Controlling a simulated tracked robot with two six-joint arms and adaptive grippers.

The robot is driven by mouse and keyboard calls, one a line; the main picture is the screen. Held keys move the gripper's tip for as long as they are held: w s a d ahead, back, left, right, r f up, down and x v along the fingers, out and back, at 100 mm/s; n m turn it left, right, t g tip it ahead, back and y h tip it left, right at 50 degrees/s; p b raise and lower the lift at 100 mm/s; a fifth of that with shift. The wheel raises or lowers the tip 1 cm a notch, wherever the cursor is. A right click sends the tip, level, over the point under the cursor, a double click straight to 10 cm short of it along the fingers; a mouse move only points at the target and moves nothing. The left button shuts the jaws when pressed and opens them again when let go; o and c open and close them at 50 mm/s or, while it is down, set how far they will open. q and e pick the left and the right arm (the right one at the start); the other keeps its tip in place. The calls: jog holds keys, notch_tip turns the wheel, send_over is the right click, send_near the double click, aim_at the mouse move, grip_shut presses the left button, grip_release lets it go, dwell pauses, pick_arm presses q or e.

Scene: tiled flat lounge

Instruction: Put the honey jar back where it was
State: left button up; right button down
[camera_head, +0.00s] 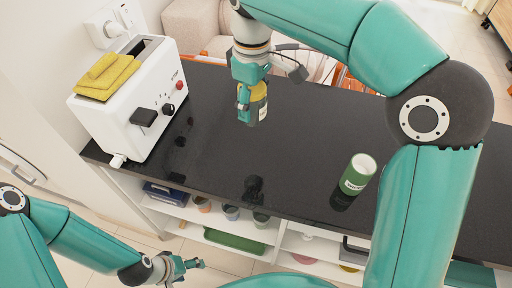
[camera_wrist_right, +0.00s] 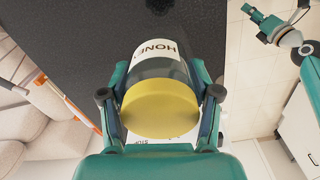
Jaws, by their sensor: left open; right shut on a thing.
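The honey jar (camera_head: 261,108) has a yellow lid and a white label reading HONEY. My right gripper (camera_head: 250,101) is shut on it and holds it upright above the dark counter (camera_head: 290,160), near the back edge. In the right wrist view the jar (camera_wrist_right: 160,105) sits between the two fingers, lid toward the camera. Its dark reflection lies well below it on the counter, so it seems to be off the surface. My left gripper (camera_head: 184,267) is open and empty, low at the left in front of the counter; it also shows in the right wrist view (camera_wrist_right: 262,25).
A green can (camera_head: 357,174) stands right of centre near the front edge. Shelves below hold mugs and a green item (camera_head: 235,241). The counter between toaster and can is clear.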

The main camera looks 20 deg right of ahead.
aim_at(253, 112)
notch_tip(253, 112, down, 15)
jog(key=shift+f+b, duration=0.1)
jog(key=shift+b, duration=0.2)
jog(key=shift+f, duration=0.1)
jog(key=shift+c, duration=1.2)
grip_release()
notch_tip(253, 112, up, 12)
jog(key=shift+r+p, duration=0.15)
jog(key=shift+p, duration=0.15)
